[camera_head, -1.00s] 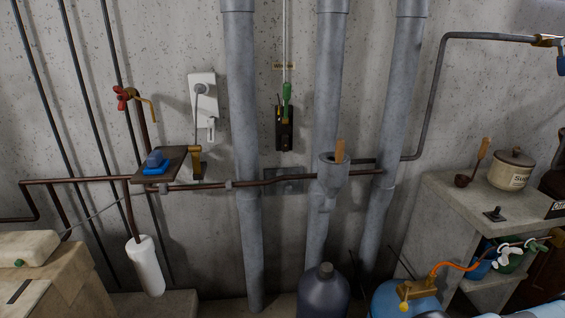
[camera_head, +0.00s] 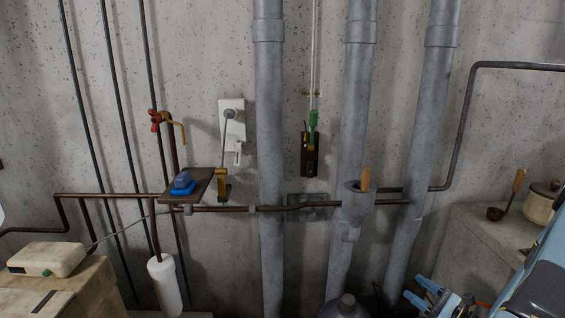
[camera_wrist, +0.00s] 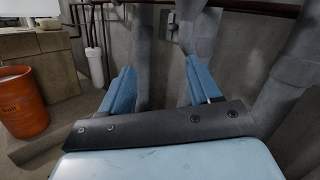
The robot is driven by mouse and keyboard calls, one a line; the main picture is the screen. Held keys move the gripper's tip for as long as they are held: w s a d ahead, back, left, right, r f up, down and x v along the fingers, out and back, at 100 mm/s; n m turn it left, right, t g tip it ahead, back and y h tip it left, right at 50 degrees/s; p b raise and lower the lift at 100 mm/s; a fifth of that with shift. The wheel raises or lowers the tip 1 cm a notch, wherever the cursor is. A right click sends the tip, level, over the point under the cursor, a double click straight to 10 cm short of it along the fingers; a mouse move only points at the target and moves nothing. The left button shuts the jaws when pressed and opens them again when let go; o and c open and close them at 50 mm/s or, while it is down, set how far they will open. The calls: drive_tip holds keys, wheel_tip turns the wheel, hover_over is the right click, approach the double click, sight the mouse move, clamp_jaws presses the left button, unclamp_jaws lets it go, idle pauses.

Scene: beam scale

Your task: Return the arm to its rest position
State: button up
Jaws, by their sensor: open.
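My gripper (camera_head: 431,300) is at the lower right of the head view, with its blue fingers apart and nothing seen between them. My blue arm runs from there to the right edge. In the wrist view the two blue fingers of my gripper (camera_wrist: 160,88) stand wide apart, pointing towards grey pipes and the wall. No object is held.
Grey pipes (camera_head: 270,130) stand behind. A concrete ledge (camera_head: 480,235) holds a jar (camera_head: 540,203). An orange bucket (camera_wrist: 22,105) stands left in the wrist view.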

drive_tip(key=s+a+r+n+g+h, duration=0.1)
drive_tip(key=s+a+r+n+g, duration=0.2)
drive_tip(key=a+r+n+g, duration=0.6)
drive_tip(key=s+a+r+n+g, duration=0.2)
drive_tip(key=a+r+n+g, duration=0.45)
drive_tip(key=r, duration=0.45)
drive_tip(key=s+a+r+n+t+h, duration=0.1)
drive_tip(key=s+r+n+t+h, duration=0.2)
drive_tip(key=s+r+h, duration=0.3)
drive_tip(key=s+a+r+n+t+h, duration=0.1)
drive_tip(key=s+r+n+t+h, duration=0.2)
drive_tip(key=r, duration=1)
drive_tip(key=shift+s+a+r+n+h, duration=0.25)
drive_tip(key=shift+s+n+h, duration=1.3)
drive_tip(key=shift+s, duration=1.2)
drive_tip(key=shift+c, duration=0.3)
